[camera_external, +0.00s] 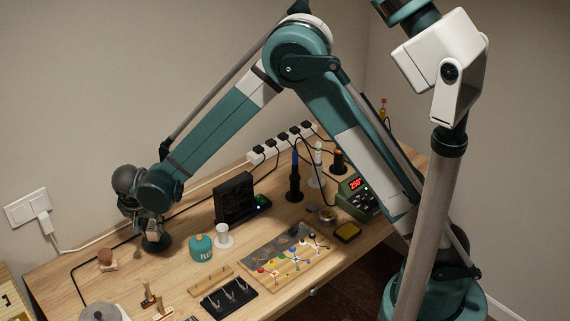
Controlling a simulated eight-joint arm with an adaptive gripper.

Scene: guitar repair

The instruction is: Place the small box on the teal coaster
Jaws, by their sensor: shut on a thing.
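My gripper (147,228) is at the far left of the table, pointing down, low over the tabletop. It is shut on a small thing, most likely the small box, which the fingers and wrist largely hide.
A brown knob-like thing on a small block (107,258) stands left of my gripper. A black cable (78,283) runs along the table's left side.

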